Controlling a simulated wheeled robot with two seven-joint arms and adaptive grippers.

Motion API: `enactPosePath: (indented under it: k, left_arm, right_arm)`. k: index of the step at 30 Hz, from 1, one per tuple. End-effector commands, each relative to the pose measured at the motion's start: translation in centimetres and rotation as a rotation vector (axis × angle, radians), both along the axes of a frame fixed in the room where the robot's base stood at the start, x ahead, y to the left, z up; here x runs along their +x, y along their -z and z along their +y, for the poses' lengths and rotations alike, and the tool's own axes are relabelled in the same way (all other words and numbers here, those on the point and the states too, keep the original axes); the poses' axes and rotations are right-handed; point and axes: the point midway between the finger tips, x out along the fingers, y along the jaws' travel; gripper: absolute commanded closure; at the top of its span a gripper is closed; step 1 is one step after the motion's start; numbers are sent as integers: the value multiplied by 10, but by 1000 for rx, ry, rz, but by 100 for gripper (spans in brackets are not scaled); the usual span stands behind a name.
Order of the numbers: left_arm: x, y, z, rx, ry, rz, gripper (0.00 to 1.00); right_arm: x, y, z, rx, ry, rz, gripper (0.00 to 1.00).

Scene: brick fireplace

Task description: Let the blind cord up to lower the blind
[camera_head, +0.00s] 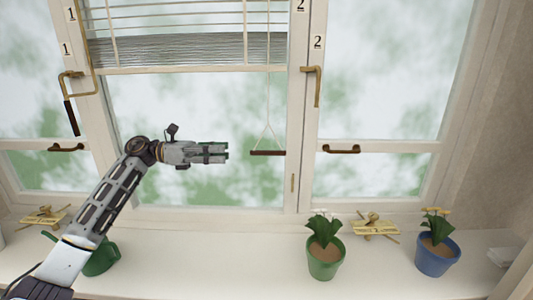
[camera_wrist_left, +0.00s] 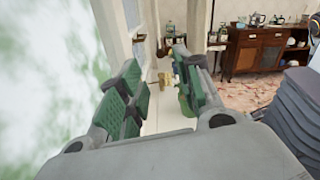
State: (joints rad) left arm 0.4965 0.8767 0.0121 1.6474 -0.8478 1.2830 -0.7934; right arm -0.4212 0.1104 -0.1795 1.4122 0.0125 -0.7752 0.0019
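The blind (camera_head: 180,50) covers the top of the middle window, with its slats bunched just above the bottom rail. A thin cord (camera_head: 268,100) hangs in front of its right side and splits into a triangle. The triangle carries a dark wooden bar handle (camera_head: 268,153), which hangs level. My left gripper (camera_head: 226,152) is left of the handle at about the same height, pointing right and apart from it in the picture. In the left wrist view its green-padded fingers (camera_wrist_left: 160,85) stand apart with nothing between them. My right gripper is in neither view.
The sill holds a green pot (camera_head: 324,264), a blue pot (camera_head: 436,260), brass ornaments (camera_head: 374,228) and a green watering can (camera_head: 102,260) partly behind my left arm. Window handles (camera_head: 316,85) project from the frames. The left wrist view also shows a wooden cabinet (camera_wrist_left: 262,52).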

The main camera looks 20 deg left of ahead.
Motion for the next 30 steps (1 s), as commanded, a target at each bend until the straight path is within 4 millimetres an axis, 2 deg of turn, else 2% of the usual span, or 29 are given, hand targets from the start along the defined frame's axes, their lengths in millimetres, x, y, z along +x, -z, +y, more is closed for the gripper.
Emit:
enactPosePath:
  k: [5, 11, 21, 30]
  left_arm:
    - [2, -1, -7, -1, 2, -1, 65]
    - [7, -1, -25, 0, 2, 0, 65]
    - [19, -1, -68, -1, 2, 0, 65]
    - [30, -2, -106, -2, 2, -2, 65]
  right_arm:
    - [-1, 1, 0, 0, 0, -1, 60]
    - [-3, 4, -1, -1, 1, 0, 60]
    - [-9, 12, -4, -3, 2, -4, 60]
    - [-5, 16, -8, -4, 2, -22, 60]
